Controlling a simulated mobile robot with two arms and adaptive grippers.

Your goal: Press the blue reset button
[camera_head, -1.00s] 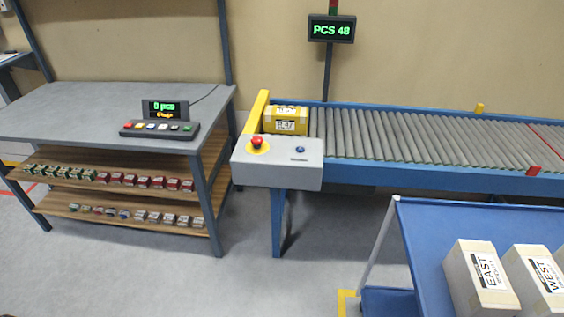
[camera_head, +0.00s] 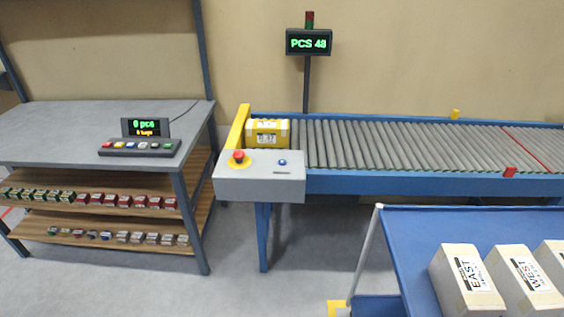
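A small blue button (camera_head: 282,162) sits on the right part of the top of a grey control box (camera_head: 235,188) at the left end of the roller conveyor. A red mushroom button (camera_head: 238,156) on a yellow disc is to its left on the same box. A dark slot or label lies just below the blue button. Neither of my grippers shows in the head view, and nothing touches the box.
A yellow box (camera_head: 268,139) rests at the left end of the roller conveyor (camera_head: 400,145). A display (camera_head: 309,42) reads PCS 48. A grey bench (camera_head: 60,125) with a coloured-button panel stands left. A blue cart (camera_head: 410,235) with white boxes stands front right. Grey floor lies between.

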